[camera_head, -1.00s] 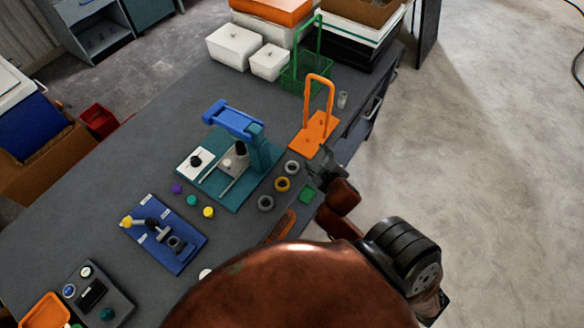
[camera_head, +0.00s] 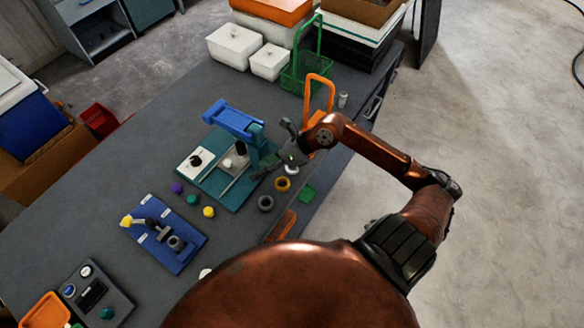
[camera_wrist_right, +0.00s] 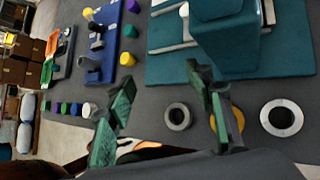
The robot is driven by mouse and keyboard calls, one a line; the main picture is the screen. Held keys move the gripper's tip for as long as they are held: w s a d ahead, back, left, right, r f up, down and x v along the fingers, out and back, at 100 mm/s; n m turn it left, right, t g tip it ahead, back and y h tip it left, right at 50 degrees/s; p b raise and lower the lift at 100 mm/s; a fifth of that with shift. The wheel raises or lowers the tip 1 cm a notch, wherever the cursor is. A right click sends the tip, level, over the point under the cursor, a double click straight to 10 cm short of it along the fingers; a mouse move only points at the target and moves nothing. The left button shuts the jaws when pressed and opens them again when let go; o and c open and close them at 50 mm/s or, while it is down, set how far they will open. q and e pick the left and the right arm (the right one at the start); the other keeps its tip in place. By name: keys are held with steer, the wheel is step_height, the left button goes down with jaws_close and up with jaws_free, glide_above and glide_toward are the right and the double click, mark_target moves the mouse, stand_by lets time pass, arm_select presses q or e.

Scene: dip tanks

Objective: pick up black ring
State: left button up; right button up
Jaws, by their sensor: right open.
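The darkest ring, a dark grey one that fits the black ring (camera_head: 265,202), lies flat on the table in front of the teal press stand. In the right wrist view this ring (camera_wrist_right: 178,117) is between my fingers in the picture, with no contact visible. A yellow ring (camera_head: 282,184) lies beside it, partly covered by a finger in the wrist view. A light grey ring (camera_wrist_right: 281,117) lies beyond that. My right gripper (camera_head: 270,149) is open and empty above the table, by the stand's right side. My left gripper is out of view.
The teal stand (camera_head: 219,193) with its blue-topped arm rises close to my right gripper. An orange handled rack (camera_head: 318,92) stands behind it.

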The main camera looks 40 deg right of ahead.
mark_target(294, 170)
steer(key=d+f+g+h, duration=0.1)
steer(key=d+f+h, duration=0.1)
steer(key=d, duration=0.2)
steer(key=s+d+f+g+h, duration=0.1)
steer(key=d+f+h, duration=0.1)
steer(key=d, duration=0.3)
steer(key=d+f+g+h, duration=0.1)
steer(key=d+f+h, duration=0.1)
steer(key=d, duration=0.3)
steer(key=shift+s+d+f+n, duration=0.2)
steer(key=shift+s+n, duration=0.15)
steer(key=shift+n, duration=0.05)
steer(key=x, duration=0.5)
steer(key=shift+w+a+f+p, duration=0.15)
steer(key=shift+w+f+p, duration=0.05)
steer(key=shift+f+p, duration=0.15)
steer(key=shift+c, duration=0.2)
steer(key=c, duration=1.1)
steer(key=shift+r, duration=0.1)
